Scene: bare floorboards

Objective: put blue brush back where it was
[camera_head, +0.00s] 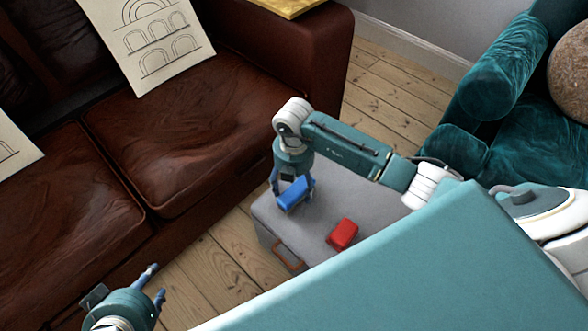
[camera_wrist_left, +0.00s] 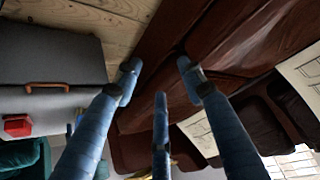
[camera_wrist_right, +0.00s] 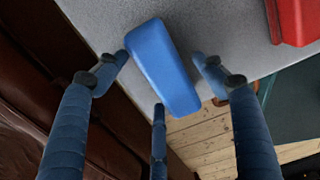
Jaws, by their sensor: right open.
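The blue brush (camera_head: 294,193) is a plain blue block at the left end of the grey box top (camera_head: 335,200). In the right wrist view the brush (camera_wrist_right: 163,65) appears between my fingers, its lower end reaching past the box edge in the picture; I cannot tell whether it rests fully on the top. My right gripper (camera_head: 292,184) is open around the brush, with gaps at its sides. My left gripper (camera_head: 157,282) is open and empty, low at the left in front of the sofa.
A red block (camera_head: 342,234) lies on the box right of the brush. The box has an orange-brown handle (camera_head: 288,258). Floorboards (camera_head: 215,265) between sofa and box are clear.

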